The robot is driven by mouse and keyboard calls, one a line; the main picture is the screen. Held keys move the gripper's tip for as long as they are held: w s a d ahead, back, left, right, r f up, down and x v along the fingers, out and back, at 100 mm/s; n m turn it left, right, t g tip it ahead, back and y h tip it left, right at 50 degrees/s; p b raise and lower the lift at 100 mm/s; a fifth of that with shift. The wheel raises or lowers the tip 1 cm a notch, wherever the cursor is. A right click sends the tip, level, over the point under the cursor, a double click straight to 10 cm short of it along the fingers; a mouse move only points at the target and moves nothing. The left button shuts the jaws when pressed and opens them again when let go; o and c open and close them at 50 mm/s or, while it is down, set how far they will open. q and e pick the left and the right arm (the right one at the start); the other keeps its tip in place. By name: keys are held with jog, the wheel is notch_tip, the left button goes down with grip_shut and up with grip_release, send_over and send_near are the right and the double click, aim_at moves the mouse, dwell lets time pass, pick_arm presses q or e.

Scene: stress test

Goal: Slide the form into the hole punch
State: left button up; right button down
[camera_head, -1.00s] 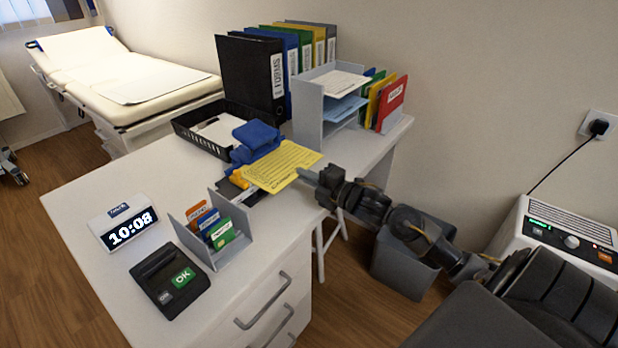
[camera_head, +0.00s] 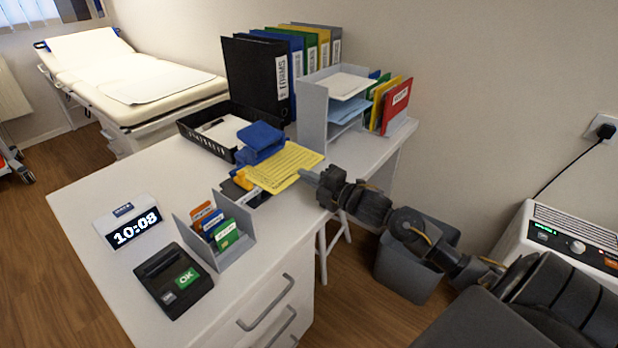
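The yellow form (camera_head: 287,165) is a printed sheet beside the front right of the blue hole punch (camera_head: 261,137). Its far left edge overlaps the punch's lower part in the picture. I cannot tell whether it is inside the punch's slot. My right gripper (camera_head: 311,177) reaches in from the right and is shut on the form's near right edge. The form looks roughly flat, at or just above the desk top. My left gripper is not in view.
A black tray (camera_head: 188,124) stands behind the punch, with binders (camera_head: 255,78) and a grey shelf unit (camera_head: 312,110) further back. A card holder (camera_head: 238,262), clock (camera_head: 131,225) and black card terminal (camera_head: 171,290) stand at the front. The desk's left part (camera_head: 115,185) is clear.

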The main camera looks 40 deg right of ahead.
jog(key=c, duration=1.6)
grip_release()
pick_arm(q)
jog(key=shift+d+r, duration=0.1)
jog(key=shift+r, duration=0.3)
pick_arm(e)
jog(key=v, duration=1)
jog(key=shift+s, duration=0.35)
jog(key=shift+d, duration=0.1)
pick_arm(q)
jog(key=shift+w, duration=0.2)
